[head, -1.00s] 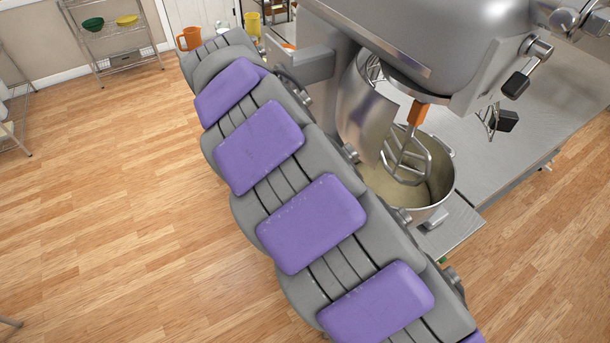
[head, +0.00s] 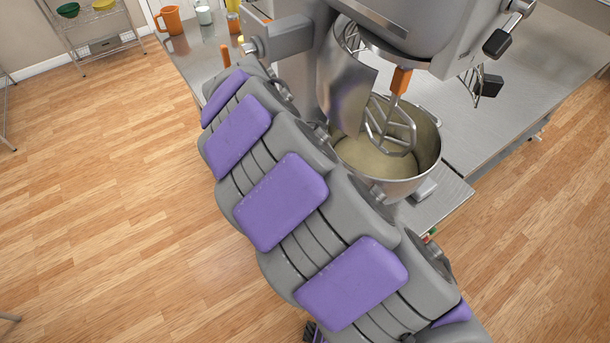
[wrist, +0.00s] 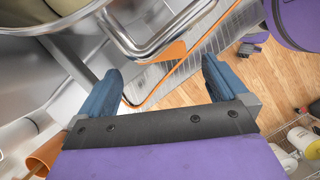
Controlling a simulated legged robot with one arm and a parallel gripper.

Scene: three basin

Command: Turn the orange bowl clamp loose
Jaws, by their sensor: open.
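My gripper (wrist: 163,78) is open in the wrist view, its two blue fingers apart with nothing held between them. A shiny bent metal handle (wrist: 150,48) lies just beyond the fingertips. An orange part (wrist: 174,52) shows beside this handle; I cannot tell for sure that it is the bowl clamp. The steel mixer bowl (head: 426,160) sits under the beater (head: 388,125) in the head view, and its underside shows at the upper left of the wrist view. An orange piece (head: 401,80) is on the beater shaft. My gripper is hidden in the head view.
The big grey mixer (head: 400,25) stands on a steel table (head: 555,70). A wire shelf with bowls is at the back left. The wooden floor at left is clear.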

